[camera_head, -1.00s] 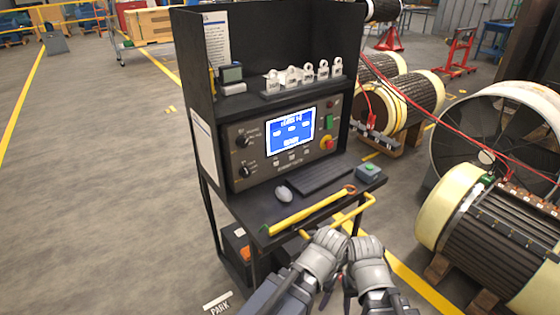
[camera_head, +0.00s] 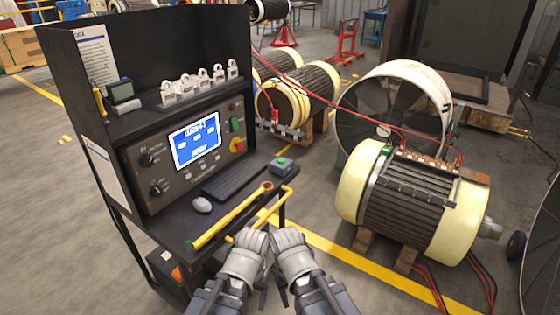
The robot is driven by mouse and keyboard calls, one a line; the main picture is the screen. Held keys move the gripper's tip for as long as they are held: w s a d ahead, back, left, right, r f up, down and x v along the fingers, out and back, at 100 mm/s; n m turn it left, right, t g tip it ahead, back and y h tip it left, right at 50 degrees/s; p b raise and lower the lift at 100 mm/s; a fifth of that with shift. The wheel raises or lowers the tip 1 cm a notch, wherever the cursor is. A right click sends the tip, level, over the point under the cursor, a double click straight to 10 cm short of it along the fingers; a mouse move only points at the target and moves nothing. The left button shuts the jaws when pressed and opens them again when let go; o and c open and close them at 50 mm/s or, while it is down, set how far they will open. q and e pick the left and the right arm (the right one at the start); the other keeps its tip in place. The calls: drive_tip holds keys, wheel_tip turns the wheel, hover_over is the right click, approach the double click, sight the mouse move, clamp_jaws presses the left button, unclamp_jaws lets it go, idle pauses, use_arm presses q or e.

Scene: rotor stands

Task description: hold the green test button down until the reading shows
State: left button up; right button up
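A small grey box with a green button (camera_head: 281,161) on top sits at the right end of the console's desk. A green switch (camera_head: 236,124) is also on the console panel, above a red and yellow knob (camera_head: 237,145). The blue screen (camera_head: 195,139) is lit with white text too small to read. My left gripper (camera_head: 252,240) and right gripper (camera_head: 288,238) are side by side at the near end of the yellow handle bar (camera_head: 269,208), below the button box and apart from it. Their fingers are mostly hidden behind my wrists, so I cannot tell whether they grip the bar.
A keyboard (camera_head: 237,180), a mouse (camera_head: 202,205) and a yellow rod (camera_head: 226,219) lie on the desk. A large wound rotor (camera_head: 408,205) on wooden blocks stands to the right, with red cables around it.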

drive_tip(key=shift+c, duration=0.2)
clamp_jaws()
idle(0.3)
idle(1.3)
